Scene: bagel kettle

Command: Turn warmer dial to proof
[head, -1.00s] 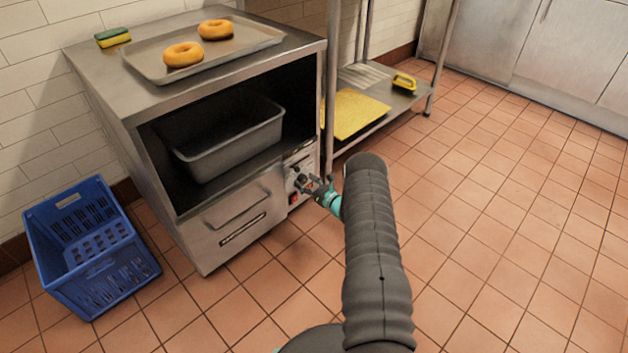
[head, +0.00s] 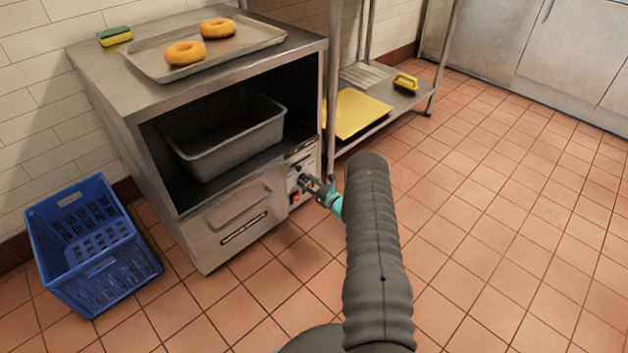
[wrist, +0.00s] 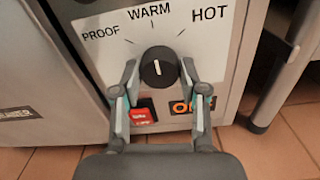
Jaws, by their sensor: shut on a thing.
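The warmer dial (wrist: 158,70) is a round black knob with a white pointer line, on a white panel (wrist: 100,57) marked PROOF, WARM and HOT. The pointer line stands nearly upright, roughly toward WARM; PROOF is to the upper left. My gripper (wrist: 159,68) has one finger on each side of the dial and is shut on it. In the head view, my gripper (head: 308,184) is at the control panel on the front right of the steel warmer (head: 205,240); the dial's markings are too small to read there.
A red switch (wrist: 142,114) sits just below the dial, close to the left finger. A steel shelf rack (head: 375,117) stands right of the warmer. A blue crate (head: 100,265) is on the floor at left. The tiled floor at right is clear.

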